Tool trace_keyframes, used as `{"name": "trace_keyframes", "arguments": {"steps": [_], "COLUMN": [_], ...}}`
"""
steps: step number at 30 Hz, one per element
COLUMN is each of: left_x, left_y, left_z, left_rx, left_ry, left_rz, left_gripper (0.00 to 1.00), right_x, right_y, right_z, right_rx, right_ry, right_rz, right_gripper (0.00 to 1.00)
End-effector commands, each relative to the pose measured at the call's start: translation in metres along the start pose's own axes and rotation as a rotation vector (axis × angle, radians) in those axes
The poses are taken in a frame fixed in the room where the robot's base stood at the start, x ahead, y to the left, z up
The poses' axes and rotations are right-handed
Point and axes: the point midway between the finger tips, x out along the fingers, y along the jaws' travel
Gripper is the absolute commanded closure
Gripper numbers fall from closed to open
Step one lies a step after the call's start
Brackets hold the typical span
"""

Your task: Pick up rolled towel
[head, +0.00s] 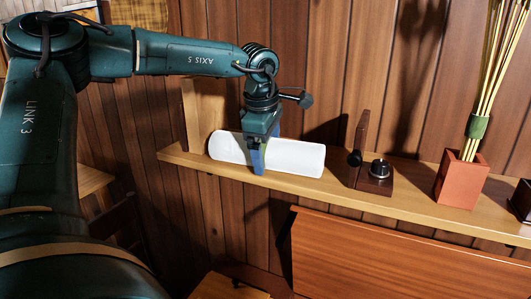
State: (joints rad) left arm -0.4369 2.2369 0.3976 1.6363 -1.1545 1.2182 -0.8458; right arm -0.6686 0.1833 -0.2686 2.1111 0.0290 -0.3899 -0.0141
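The rolled towel (297,157) is a white cylinder lying lengthwise on the wooden wall shelf in the head view. My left gripper (262,152) points down over it, left of the roll's middle. One blue finger lies across the front of the towel. Another blue part shows above and behind its top edge, so the fingers straddle the roll. The towel hides most of the far finger, and I cannot tell whether the fingers press on it. The towel appears to rest on the shelf. My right gripper is not in view.
The shelf (415,196) runs along a wood-paneled wall. Right of the towel stand a dark wooden object with a round black top (378,176) and a terracotta pot (461,180) holding tall yellow sticks. A reddish wooden panel (400,262) lies below the shelf.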

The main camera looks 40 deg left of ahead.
Motion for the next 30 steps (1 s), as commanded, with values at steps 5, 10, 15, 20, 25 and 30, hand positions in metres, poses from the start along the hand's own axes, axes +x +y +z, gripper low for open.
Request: {"name": "trace_keyframes", "arguments": {"steps": [5, 10, 15, 20, 25, 30], "left_x": [0.0, 0.0, -0.001, -0.001, -0.002, -0.015], "left_y": [0.0, 0.0, 0.0, 0.001, 0.001, 0.005], "left_z": [0.0, 0.0, 0.0, 0.0, 0.0, 0.0], "left_rx": [0.0, 0.0, 0.0, 0.0, 0.0, -0.001], "left_ry": [0.0, 0.0, 0.0, -0.001, -0.001, 0.0], "left_rz": [0.0, 0.0, 0.0, 0.002, 0.002, 0.005], "left_gripper": [0.27, 0.41, 0.55, 0.66, 0.66, 0.66], "right_x": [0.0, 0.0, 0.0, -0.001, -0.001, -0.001], "right_y": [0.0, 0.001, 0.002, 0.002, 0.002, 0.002], "right_z": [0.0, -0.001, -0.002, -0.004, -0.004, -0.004], "right_rx": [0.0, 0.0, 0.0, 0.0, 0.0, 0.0], "right_ry": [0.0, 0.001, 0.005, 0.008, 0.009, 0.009], "right_rz": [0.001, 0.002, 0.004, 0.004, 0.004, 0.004], "right_gripper": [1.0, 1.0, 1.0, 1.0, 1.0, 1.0]}}
